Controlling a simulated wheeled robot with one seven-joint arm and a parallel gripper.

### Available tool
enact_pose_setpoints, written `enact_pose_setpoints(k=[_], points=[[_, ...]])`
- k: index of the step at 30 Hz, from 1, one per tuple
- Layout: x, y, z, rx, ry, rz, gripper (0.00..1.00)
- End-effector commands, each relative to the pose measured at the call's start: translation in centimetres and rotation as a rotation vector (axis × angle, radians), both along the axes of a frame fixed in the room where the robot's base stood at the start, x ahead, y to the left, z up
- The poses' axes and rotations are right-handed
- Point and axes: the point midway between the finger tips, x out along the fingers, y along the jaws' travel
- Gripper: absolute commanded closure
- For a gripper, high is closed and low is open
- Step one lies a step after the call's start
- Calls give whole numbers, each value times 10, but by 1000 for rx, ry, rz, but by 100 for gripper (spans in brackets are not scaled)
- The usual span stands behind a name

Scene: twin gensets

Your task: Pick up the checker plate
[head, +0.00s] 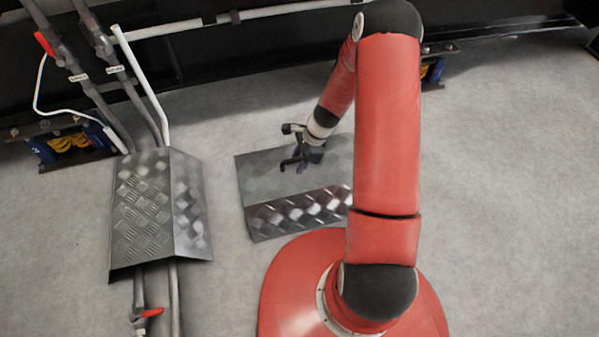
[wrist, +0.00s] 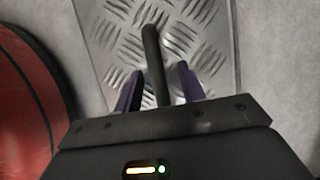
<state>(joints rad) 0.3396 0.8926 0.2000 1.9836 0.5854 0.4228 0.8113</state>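A bent grey checker plate (head: 300,208) lies on the floor in the middle of the head view, partly hidden by my arm. Its raised tread pattern also fills the upper middle of the wrist view (wrist: 205,32). My gripper (head: 303,163) is over this plate. In the wrist view, its two purple fingers (wrist: 160,70) stand apart. A dark bar (wrist: 151,48) shows between them, with a gap on each side. I cannot tell whether the fingers touch it. A second bent checker plate (head: 150,208) covers pipes at the left.
Pipes (head: 90,85) with a red-handled valve (head: 46,44) run at the upper left. Another red valve handle (head: 150,312) is below the left plate. A white rail (head: 270,12) crosses the back. The grey floor (head: 500,190) at right is clear.

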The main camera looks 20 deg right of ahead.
Motion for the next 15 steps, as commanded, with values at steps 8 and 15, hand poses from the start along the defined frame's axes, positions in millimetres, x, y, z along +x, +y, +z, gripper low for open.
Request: enact_pose_setpoints(k=[8, 15], points=[[0, 0, 1, 0, 0, 1, 78], [0, 0, 1, 0, 0, 1, 100]])
